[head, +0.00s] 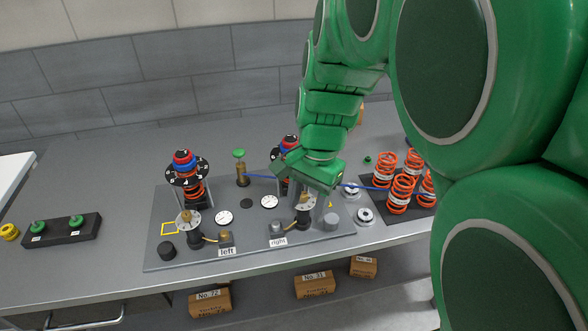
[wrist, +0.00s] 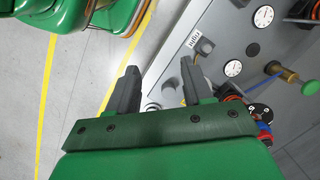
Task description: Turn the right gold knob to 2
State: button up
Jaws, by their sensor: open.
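The right gold knob (head: 304,199) stands on the fixture plate (head: 165,255) behind the "right" label (head: 278,241). It is partly covered by my gripper, and its pointer and numbers are not readable. My gripper (head: 316,203) is low over the right part of the plate, close to this knob; I cannot tell whether they touch. In the wrist view my gripper (wrist: 158,80) has its two grey fingers apart with nothing visible held between them. The "right" label also shows there (wrist: 194,39), but I cannot make out the knob, perhaps behind a finger.
A similar left gold knob (head: 186,216) stands by the "left" label (head: 227,252). A tall green-topped brass post (head: 240,168), a left spring stack (head: 186,170) and several orange springs (head: 402,190) stand around.

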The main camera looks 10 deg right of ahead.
aim_at(304, 193)
jog(key=w+m, duration=0.1)
jog(key=w, duration=0.2)
jog(key=w+d+m+h, duration=0.1)
jog(key=w, duration=0.2)
jog(key=w+d+m, duration=0.1)
jog(key=w, duration=0.3)
jog(key=shift+w+d+f+t, duration=0.1)
jog(key=shift+d+f+t, duration=0.15)
jog(key=shift+t, duration=0.15)
jog(key=shift+w+f+m+h, duration=0.15)
jog(key=shift+w+m+h, duration=0.15)
jog(key=shift+w+m, duration=0.15)
jog(key=shift+f, duration=3.85)
grip_shut()
jog(key=shift+n, duration=0.35)
jog(key=n, duration=0.3)
jog(key=shift+w+n, duration=0.1)
jog(key=shift+n, duration=2)
